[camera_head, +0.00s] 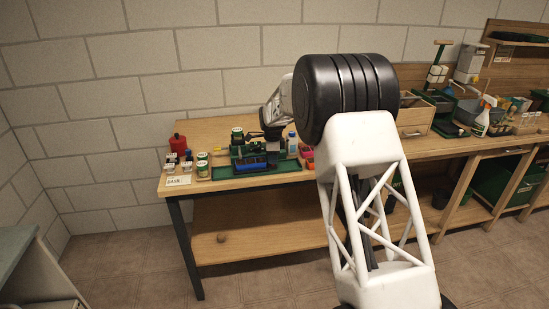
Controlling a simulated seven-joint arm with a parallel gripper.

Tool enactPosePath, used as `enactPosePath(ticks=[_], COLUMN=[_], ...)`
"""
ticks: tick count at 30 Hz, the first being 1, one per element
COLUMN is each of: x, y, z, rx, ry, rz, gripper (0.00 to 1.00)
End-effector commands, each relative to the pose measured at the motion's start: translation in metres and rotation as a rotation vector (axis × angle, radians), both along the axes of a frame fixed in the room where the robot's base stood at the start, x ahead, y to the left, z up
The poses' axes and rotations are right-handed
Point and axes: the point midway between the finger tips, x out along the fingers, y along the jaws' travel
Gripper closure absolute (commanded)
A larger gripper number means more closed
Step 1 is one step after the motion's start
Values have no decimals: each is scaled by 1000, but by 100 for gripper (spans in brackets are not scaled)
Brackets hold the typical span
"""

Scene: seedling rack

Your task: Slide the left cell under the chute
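My gripper (266,135) is small and dark at the end of my white arm. It points down over the green and dark apparatus on the wooden bench. I cannot tell whether its fingers are open or shut, or whether it touches anything. The apparatus includes a blue part (252,163) low at its front and a dark green mat or tray (228,173) below it. At this size I cannot single out the left cell or the chute. My arm hides the bench to the right of the apparatus.
On the bench's left end stand a red container (178,145), several small pots or jars (203,169) and a white label card (179,181). A white-capped bottle (292,143) and red items are near my gripper. A spray bottle (482,120) and wooden drawers stand far right.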

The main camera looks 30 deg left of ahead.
Motion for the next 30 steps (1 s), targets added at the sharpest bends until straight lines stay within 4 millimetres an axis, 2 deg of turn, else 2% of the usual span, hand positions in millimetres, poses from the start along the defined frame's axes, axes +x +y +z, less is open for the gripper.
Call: enactPosePath(ticks=[1,4,17,23,30], x=[0,0,0,-1,-2], y=[0,0,0,0,-1], z=[0,0,5,22,53], rx=[0,0,1,1,1], ry=[0,0,-1,-2,-2], rz=[0,0,0,0,0], gripper=[67,52,52,52,52])
